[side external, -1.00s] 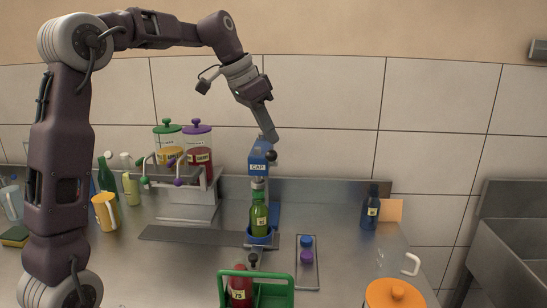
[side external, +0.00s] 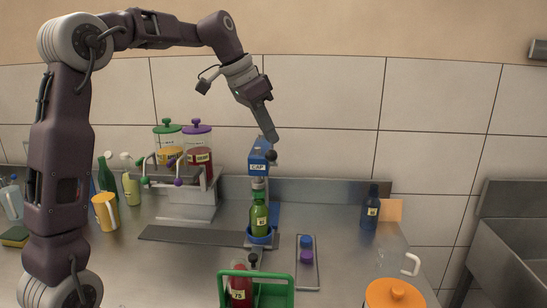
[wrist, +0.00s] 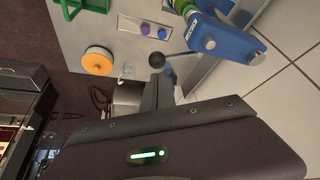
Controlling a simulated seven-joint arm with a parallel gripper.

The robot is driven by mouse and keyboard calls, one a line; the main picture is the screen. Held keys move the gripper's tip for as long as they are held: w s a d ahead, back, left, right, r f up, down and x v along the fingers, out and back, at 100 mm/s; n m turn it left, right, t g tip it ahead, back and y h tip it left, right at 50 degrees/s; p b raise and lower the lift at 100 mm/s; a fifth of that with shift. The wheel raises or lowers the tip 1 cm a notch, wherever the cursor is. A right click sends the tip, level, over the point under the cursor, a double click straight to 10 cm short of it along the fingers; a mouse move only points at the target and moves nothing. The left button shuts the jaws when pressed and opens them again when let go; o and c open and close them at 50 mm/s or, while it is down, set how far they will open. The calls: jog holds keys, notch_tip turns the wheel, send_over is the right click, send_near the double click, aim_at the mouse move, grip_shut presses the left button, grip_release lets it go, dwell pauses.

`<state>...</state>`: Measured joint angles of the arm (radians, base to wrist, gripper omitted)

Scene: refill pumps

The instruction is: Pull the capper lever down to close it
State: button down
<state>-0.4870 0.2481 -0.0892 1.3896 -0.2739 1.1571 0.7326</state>
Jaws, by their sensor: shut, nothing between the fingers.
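The blue capper (side external: 258,167) with its CAP label stands over a green bottle (side external: 259,218), which sits upright in a blue cup (side external: 260,239). The capper's lever ends in a black ball knob (side external: 271,156), beside the head at its right. The wrist view also shows the knob (wrist: 157,60) and the blue capper (wrist: 224,42). My gripper (side external: 273,137) is shut and empty, pointing down just above the capper head and knob. Its fingers (wrist: 158,88) are close to the knob in the wrist view; I cannot tell whether they touch the lever.
A green crate (side external: 284,279) with a red bottle (side external: 240,284) stands in front. A tray (side external: 306,270) with a blue and a purple cap lies right of the capper. Dispensers (side external: 184,165) stand at the left, a dark blue bottle (side external: 371,210) and an orange-lidded jug (side external: 394,294) at the right.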

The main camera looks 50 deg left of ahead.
aim_at(270, 157)
jog(key=shift+f, duration=0.1)
jog(key=shift+f, duration=0.6)
jog(key=shift+s+d+f, duration=0.15)
jog(key=shift+f, duration=0.3)
jog(key=shift+s+d+f, duration=0.1)
jog(key=shift+f, duration=0.4)
jog(key=shift+s+d+f, duration=0.15)
jog(key=shift+d+f, duration=0.05)
jog(key=shift+f, duration=0.7)
jog(key=shift+s+f, duration=0.1)
jog(key=shift+f, duration=0.75)
